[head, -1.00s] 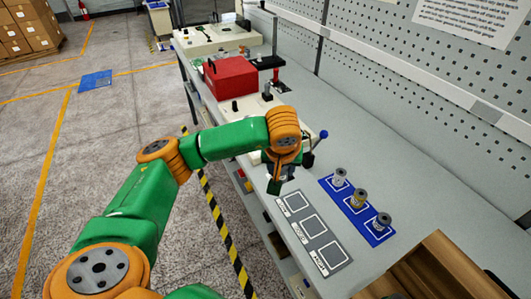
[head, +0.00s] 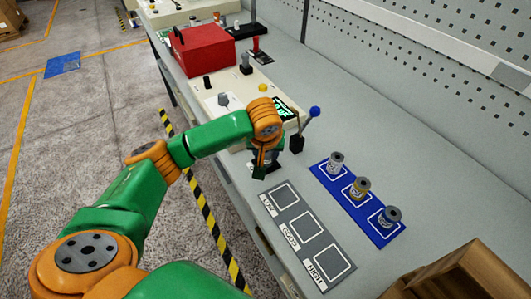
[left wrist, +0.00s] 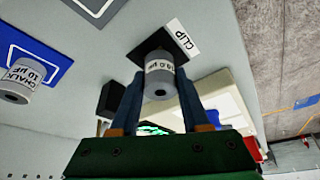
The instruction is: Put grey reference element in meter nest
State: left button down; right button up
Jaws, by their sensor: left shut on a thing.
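My left gripper (left wrist: 158,100) is shut on a grey cylinder (left wrist: 160,80) whose label partly reads "0.0 µF". In the left wrist view the cylinder sits between the fingertips, over a black square pad marked CLIP (left wrist: 155,42). I cannot tell whether it touches the pad. In the head view my left gripper (head: 262,170) points down beside the cream meter box (head: 245,108), which has a lit green display (head: 287,107). The arm hides the cylinder there. I cannot make out the meter nest clearly. My right gripper is not in view.
A blue mat (head: 325,178) holds three labelled spindles, right of the gripper. A grey mat marked LOW, GOOD, HIGH (head: 302,225) has empty squares. A blue-knobbed lever (head: 314,112) stands by the meter. A red box (head: 205,50) stands behind; a wooden box (head: 470,270) is front right.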

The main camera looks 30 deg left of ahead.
pick_arm(q)
jog(key=shift+c, duration=2.2)
grip_release()
jog(key=shift+s, duration=0.15)
jog(key=shift+o, duration=0.3)
jog(key=shift+f, duration=0.1)
jog(key=shift+r, duration=0.25)
jog(key=shift+d+r, duration=0.1)
jog(key=shift+r, duration=0.25)
jog(key=v, duration=1.1)
jog(key=shift+s, duration=0.1)
